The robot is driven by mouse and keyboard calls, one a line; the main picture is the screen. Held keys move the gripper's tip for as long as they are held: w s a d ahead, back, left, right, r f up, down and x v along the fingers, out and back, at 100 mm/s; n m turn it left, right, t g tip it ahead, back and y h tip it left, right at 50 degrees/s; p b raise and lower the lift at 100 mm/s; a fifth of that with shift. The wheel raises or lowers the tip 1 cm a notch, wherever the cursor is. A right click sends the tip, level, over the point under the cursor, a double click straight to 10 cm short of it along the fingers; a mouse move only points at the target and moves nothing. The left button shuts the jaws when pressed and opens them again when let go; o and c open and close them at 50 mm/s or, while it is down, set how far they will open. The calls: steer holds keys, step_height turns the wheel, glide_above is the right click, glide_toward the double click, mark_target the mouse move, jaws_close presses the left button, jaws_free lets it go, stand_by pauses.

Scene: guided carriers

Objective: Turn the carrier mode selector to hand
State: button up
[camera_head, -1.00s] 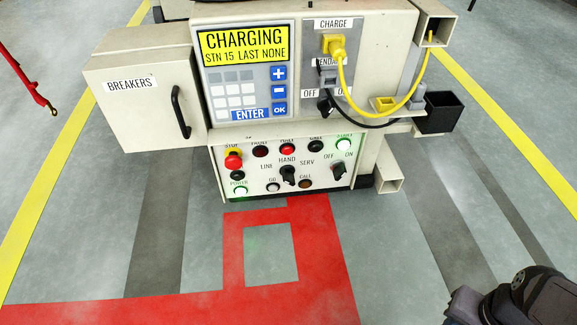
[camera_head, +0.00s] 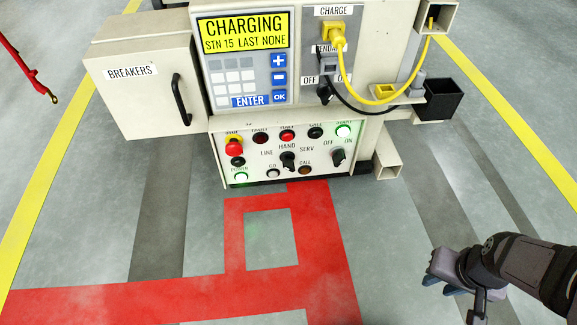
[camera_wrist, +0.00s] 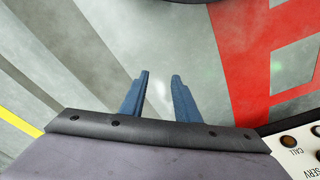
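The mode selector (camera_head: 288,161) is a black knob on the white lower panel of the carrier (camera_head: 262,178), below the labels LINE, HAND and SERV. Its pointer looks close to upright, but it is too small to tell its exact setting. My gripper (camera_head: 433,283) is at the lower right in the head view, over the floor and well apart from the panel. In the wrist view its two blue fingers (camera_wrist: 158,88) stand apart with only floor between them. The selector itself is not visible in the wrist view; a panel corner with SERV and CALL labels shows at lower right.
An OFF/ON knob (camera_head: 338,157) and several buttons sit around the selector. The breakers box (camera_head: 142,88), yellow charge cable (camera_head: 384,101) and black bin (camera_head: 443,102) are above the panel. A square beam end (camera_head: 387,170) juts out right. The floor before the panel is clear.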

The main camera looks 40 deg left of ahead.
steer(key=w+a+f+n+t+y+p, duration=0.1)
steer(key=w+a+n+t+y+p, duration=0.25)
steer(key=a, duration=0.95)
steer(key=w+a+n+t+y+p, duration=0.1)
steer(key=w+a+n+t+p, duration=0.2)
steer(key=w+a, duration=0.65)
steer(key=n+t+y, duration=0.5)
steer(key=n+y, duration=0.3)
steer(key=n, duration=0.2)
glide_toward(288, 169)
steer(key=shift+g, duration=0.25)
steer(key=x, duration=0.7)
steer(key=shift+w+a+r+p, duration=0.1)
steer(key=shift+w+a+p, duration=0.05)
steer(key=shift+w+p, duration=0.2)
steer(key=shift+b+x, duration=0.3)
steer(key=shift+x, duration=0.45)
steer(key=shift+r, duration=0.1)
jaws_close()
